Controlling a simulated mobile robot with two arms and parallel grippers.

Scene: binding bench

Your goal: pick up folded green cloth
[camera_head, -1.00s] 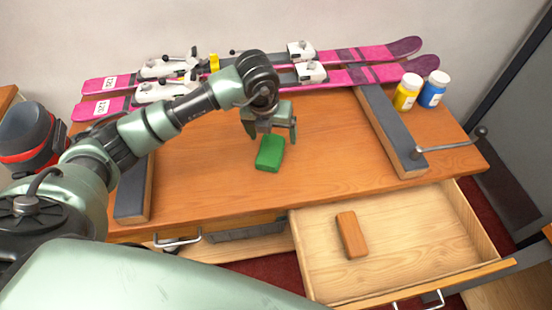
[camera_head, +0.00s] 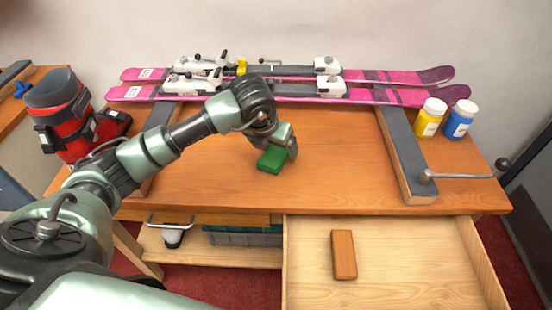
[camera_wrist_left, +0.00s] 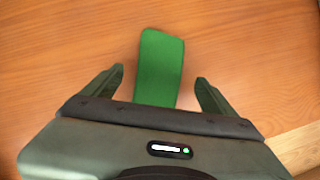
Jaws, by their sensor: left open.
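The folded green cloth (camera_head: 272,160) lies on the wooden bench top near its middle. My left gripper (camera_head: 281,153) is just above and beside it, pointing down, and hides part of it in the head view. In the left wrist view the green cloth (camera_wrist_left: 160,68) lies between the two spread fingers of my left gripper (camera_wrist_left: 158,85), with wood visible on both sides of it. The gripper is open and holds nothing. Its palm hides the near end of the cloth. My right gripper is in neither view.
Pink skis (camera_head: 385,95) rest across dark padded supports (camera_head: 403,150) at the back. Yellow (camera_head: 429,120) and blue (camera_head: 459,120) bottles stand at the right. An open drawer (camera_head: 400,262) in front holds a brown block (camera_head: 343,254). A red boot (camera_head: 68,125) stands left.

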